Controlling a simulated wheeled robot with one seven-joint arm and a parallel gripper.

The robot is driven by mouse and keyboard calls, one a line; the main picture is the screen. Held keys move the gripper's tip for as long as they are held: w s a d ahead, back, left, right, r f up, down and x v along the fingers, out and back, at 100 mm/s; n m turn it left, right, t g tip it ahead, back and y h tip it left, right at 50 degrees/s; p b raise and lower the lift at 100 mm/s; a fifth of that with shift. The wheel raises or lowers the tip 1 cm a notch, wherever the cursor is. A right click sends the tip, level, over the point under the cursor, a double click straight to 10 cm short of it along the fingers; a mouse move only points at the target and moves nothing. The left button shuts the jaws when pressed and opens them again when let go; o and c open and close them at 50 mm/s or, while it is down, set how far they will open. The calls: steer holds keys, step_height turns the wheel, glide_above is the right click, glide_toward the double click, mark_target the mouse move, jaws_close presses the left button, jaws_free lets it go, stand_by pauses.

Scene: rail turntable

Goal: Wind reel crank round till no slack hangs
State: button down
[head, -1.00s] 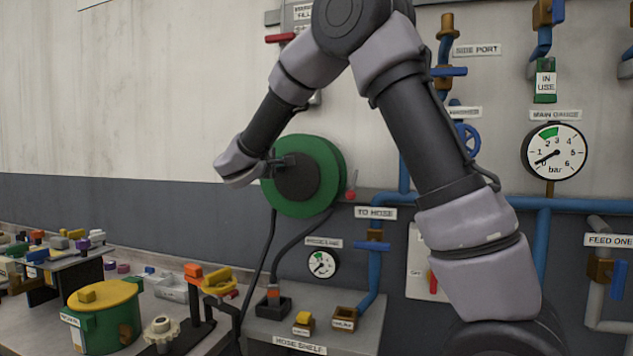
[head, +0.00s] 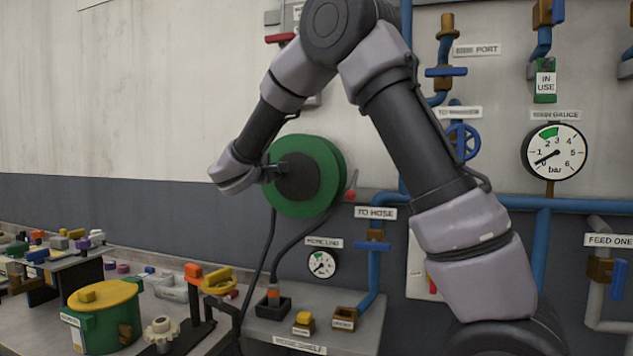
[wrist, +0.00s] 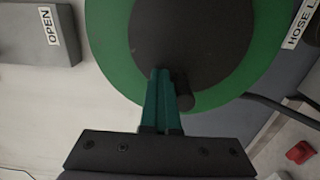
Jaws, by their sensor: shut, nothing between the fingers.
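The hose reel is a green disc (head: 323,160) with a dark hub, mounted on the wall left of centre in the head view. In the wrist view the green reel (wrist: 235,70) fills the upper middle. A dark round crank knob (wrist: 184,98) stands out from the hub beside my fingers. My gripper (wrist: 162,72) is shut and empty, its teal fingertips over the hub's lower edge, just left of the knob. I cannot tell whether they touch it. A dark hose (head: 290,250) hangs from the reel in a loose curve to the hose shelf (head: 268,334).
A small red ball on a stem (head: 350,195) sits right of the reel. Blue pipes and a TO HOSE valve (head: 374,234) run further right. A green pot with a yellow lid (head: 103,292) and an orange-topped stand (head: 194,272) crowd the bench at lower left.

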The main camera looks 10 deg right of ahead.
mark_target(274, 178)
steer(key=shift+w+a+f, duration=0.1)
steer(key=shift+a+f, duration=0.1)
steer(key=shift+f, duration=0.1)
steer(key=shift+f, duration=0.1)
steer(key=shift+w+a+f, duration=0.15)
steer(key=shift+a+f, duration=0.1)
steer(key=shift+f, duration=0.3)
steer(key=shift+f, duration=0.85)
steer(key=shift+f, duration=0.6)
